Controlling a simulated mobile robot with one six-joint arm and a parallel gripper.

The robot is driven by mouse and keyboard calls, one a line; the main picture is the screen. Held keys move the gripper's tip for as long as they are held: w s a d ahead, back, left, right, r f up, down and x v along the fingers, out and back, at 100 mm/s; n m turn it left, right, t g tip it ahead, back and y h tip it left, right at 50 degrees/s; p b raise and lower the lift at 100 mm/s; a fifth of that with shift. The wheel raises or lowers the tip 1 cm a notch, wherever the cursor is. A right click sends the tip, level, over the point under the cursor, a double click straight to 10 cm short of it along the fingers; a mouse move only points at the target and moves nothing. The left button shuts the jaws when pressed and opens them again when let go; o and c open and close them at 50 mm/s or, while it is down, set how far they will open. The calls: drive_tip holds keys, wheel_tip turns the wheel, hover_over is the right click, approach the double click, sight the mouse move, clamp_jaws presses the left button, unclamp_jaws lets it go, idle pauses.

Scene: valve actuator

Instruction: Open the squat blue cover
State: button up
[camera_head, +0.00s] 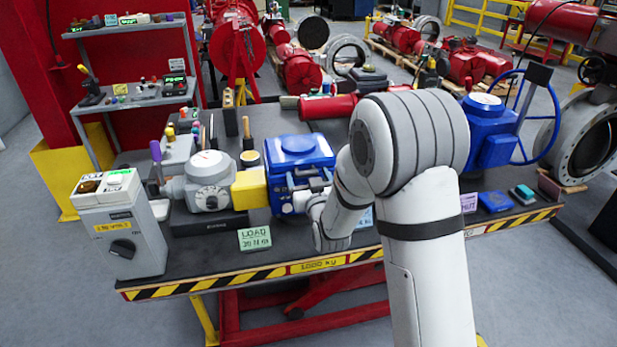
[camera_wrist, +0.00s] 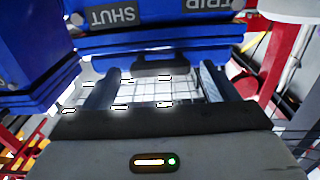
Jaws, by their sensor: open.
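A low, wide blue cover (camera_head: 298,150) tops the blue unit on the bench, left of my arm in the head view. In the wrist view, a blue body labelled TRIP (camera_wrist: 150,45) spans the top, with a dark handle-like piece (camera_wrist: 160,66) below it. Contact is not clear. In the head view, my wrist partly hides the blue unit's front.
A grey gauge housing (camera_head: 208,180) and yellow block (camera_head: 249,188) adjoin the blue unit on the left. A grey switch box (camera_head: 121,228) stands at the bench's left end. A second blue unit with a handwheel (camera_head: 489,125) stands right of my arm.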

drive_tip(key=shift+c, duration=0.4)
drive_tip(key=c, duration=1.3)
